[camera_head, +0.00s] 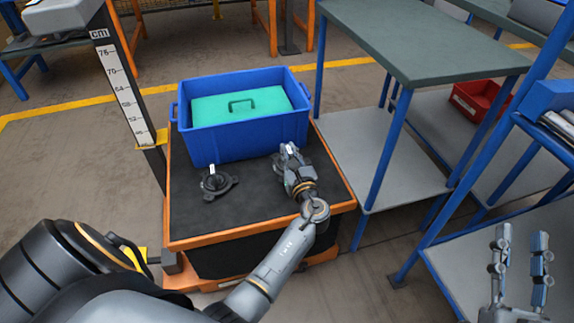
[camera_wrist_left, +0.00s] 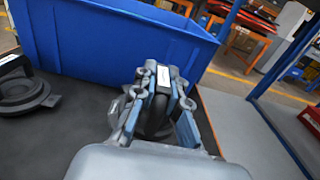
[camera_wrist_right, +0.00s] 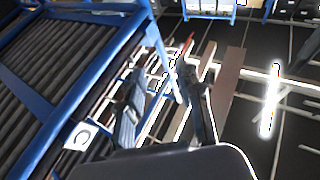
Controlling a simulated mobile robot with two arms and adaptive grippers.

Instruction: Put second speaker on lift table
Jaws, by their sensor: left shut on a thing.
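A black round speaker (camera_head: 215,183) with a white label sits on the dark top of the lift table (camera_head: 195,225), left of my left gripper. It also shows at the left of the left wrist view (camera_wrist_left: 22,90). My left gripper (camera_head: 290,162) is over the right part of the table top, shut on a second dark speaker (camera_wrist_left: 155,118). The fingers hide much of this speaker; I cannot tell whether it touches the table top. My right gripper (camera_head: 520,250) is open and empty at the lower right, away from the table.
A blue crate (camera_head: 250,137) with a green lidded insert (camera_head: 240,105) stands at the back of the lift table. A height scale (camera_head: 122,85) rises at its left. A workbench (camera_head: 420,45) with a lower shelf stands at the right. Bare table top lies between the two speakers.

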